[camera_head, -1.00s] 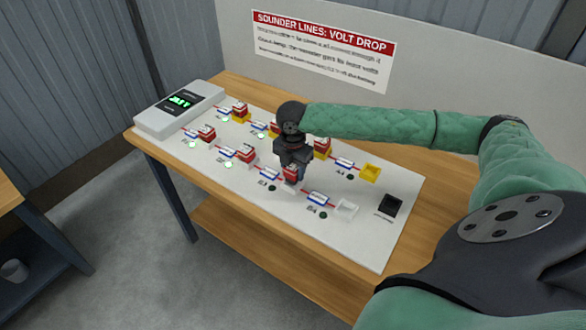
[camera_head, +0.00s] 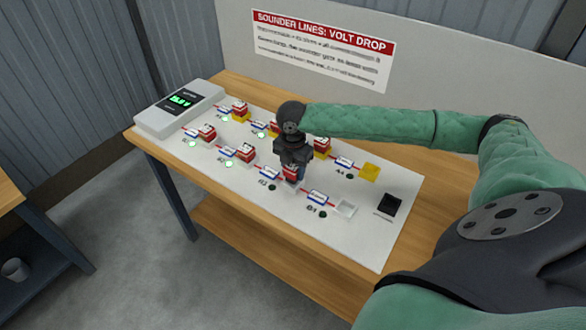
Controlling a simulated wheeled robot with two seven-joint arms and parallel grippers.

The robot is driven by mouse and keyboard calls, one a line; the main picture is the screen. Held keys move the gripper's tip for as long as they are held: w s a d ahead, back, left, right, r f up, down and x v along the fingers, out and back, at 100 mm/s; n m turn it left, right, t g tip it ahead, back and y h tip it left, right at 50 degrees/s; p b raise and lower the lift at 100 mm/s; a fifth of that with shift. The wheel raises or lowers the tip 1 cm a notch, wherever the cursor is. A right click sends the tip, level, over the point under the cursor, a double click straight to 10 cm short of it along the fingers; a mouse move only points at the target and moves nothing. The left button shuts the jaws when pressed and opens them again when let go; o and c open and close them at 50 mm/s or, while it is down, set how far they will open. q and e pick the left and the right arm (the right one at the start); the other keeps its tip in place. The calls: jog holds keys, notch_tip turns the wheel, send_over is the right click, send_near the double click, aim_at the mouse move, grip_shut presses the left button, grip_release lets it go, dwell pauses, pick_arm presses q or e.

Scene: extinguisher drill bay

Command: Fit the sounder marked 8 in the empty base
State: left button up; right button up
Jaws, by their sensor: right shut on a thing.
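My right gripper (camera_head: 291,164) points down over the front row of the board and is shut on a red sounder (camera_head: 291,173). The sounder is at the third place of that row; the jaws partly hide it, and I cannot tell whether it is seated. Its number cannot be read. An empty white base (camera_head: 345,208) is at the right end of the front row. An empty yellow base (camera_head: 369,172) is at the right end of the back row. My left gripper is out of view.
Other red sounders (camera_head: 206,132) stand on the white board (camera_head: 240,187), joined by red and blue line parts. A grey meter box (camera_head: 178,108) with a lit green display is at the left end. A black square (camera_head: 390,205) lies at the right. A sign (camera_head: 322,48) stands behind.

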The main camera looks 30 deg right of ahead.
jog(key=shift+p, duration=0.95)
dwell(0.9)
jog(key=shift+f, duration=1.15)
dwell(1.5)
jog(key=shift+r+p, duration=0.15)
jog(key=shift+p, duration=0.15)
jog(key=shift+r+p, duration=2.2)
jog(key=shift+r, duration=0.2)
